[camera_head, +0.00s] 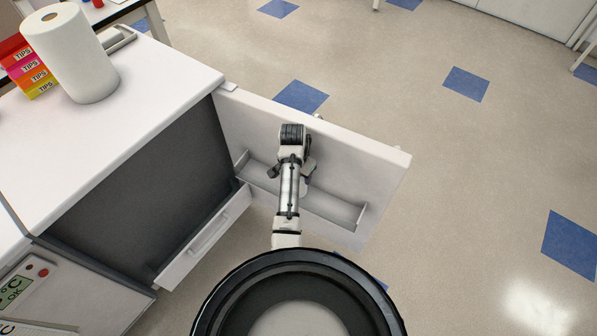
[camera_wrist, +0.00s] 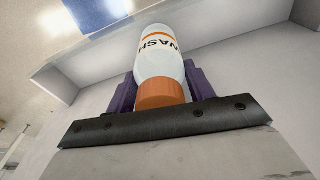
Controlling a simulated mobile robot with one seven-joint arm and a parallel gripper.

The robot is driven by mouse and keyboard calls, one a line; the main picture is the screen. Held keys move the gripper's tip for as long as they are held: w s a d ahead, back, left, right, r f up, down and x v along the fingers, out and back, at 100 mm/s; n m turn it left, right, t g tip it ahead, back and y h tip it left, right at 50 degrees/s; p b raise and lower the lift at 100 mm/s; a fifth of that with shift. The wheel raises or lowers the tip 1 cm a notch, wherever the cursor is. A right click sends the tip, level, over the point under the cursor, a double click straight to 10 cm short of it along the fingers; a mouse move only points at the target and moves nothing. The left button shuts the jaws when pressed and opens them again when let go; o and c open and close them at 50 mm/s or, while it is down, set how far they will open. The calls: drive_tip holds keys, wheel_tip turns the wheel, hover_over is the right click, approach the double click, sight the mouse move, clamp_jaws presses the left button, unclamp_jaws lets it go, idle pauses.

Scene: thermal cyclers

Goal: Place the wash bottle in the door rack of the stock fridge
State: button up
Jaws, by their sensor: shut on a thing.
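The wash bottle (camera_wrist: 162,62) is white with an orange band, an orange cap and the letters WASH. In the wrist view, the purple fingers of my gripper (camera_wrist: 162,86) are shut on it, one on each side, with the cap toward the camera. The door rack (camera_head: 345,217) is a shallow white tray on the inner face of the open fridge door (camera_head: 350,160). My gripper (camera_head: 306,184) is at the rack in the head view, mostly hidden by my arm. I cannot tell whether the bottle's base touches the rack floor.
The stock fridge's dark interior (camera_head: 130,190) is left of the door, with a white handled front (camera_head: 205,238) low down. A paper towel roll (camera_head: 72,55) and tip boxes (camera_head: 28,68) stand on the white top. The floor right of the door is clear.

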drive_tip(key=shift+f, duration=0.1)
drive_tip(key=o, duration=1.2)
drive_tip(key=shift+c, duration=0.2)
drive_tip(key=r, duration=0.7)
drive_tip(key=s+r, duration=0.1)
drive_tip(key=r, duration=0.2)
drive_tip(key=shift+a+r+b, duration=0.3)
drive_tip(key=shift+a+r, duration=0.05)
drive_tip(key=shift+r, duration=0.05)
drive_tip(key=shift+s+a+r+p, duration=0.1)
drive_tip(key=shift+r+p, duration=0.55)
drive_tip(key=shift+p, duration=0.2)
